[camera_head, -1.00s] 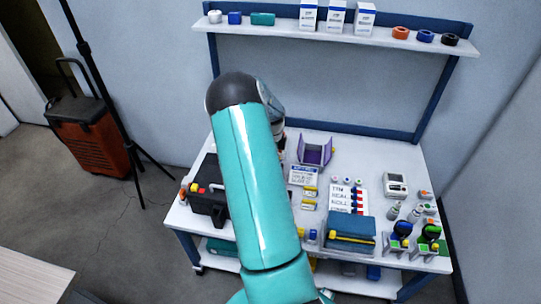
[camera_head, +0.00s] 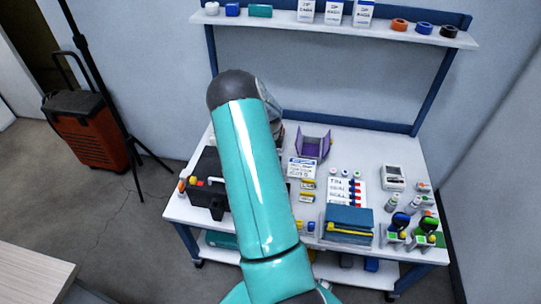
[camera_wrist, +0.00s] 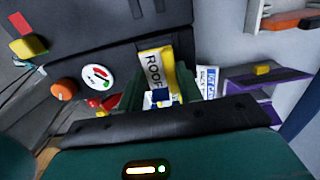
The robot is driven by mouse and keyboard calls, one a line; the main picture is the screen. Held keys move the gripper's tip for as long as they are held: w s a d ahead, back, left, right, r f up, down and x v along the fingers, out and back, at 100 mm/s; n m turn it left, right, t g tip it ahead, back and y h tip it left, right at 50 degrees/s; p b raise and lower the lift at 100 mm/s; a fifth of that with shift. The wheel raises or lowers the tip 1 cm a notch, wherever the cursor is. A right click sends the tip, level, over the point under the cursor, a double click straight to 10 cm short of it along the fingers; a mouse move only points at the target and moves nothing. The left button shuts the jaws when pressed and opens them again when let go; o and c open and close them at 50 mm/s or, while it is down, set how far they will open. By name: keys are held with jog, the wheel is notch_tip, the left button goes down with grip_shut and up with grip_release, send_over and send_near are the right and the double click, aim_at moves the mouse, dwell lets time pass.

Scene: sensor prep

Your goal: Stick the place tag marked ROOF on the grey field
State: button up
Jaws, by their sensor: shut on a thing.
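The place tag marked ROOF (camera_wrist: 154,68), a white and yellow piece with dark letters, stands upright between the green fingers of my gripper (camera_wrist: 156,92) in the wrist view. My gripper is shut on it. A small blue and white piece shows at the tag's lower end. Behind and left of the tag is a dark case (camera_wrist: 98,50) with a white round dial (camera_wrist: 97,77) and an orange knob (camera_wrist: 63,89). I cannot make out for sure which surface is the grey field. In the head view my arm hides my gripper and the tag; the black case (camera_head: 207,172) shows left of my arm.
The white bench (camera_head: 375,150) holds a purple open holder (camera_head: 313,144), a lettered sheet (camera_head: 345,190), a blue box (camera_head: 349,219) and a white meter (camera_head: 393,177). An upper shelf (camera_head: 290,21) spans the back. An orange-red case (camera_head: 92,140) and black stand are at the left.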

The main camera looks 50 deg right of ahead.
jog(key=shift+f, duration=0.6)
dwell(1.4)
jog(key=o, duration=1.3)
jog(key=shift+c, duration=0.2)
jog(key=shift+r, duration=3.55)
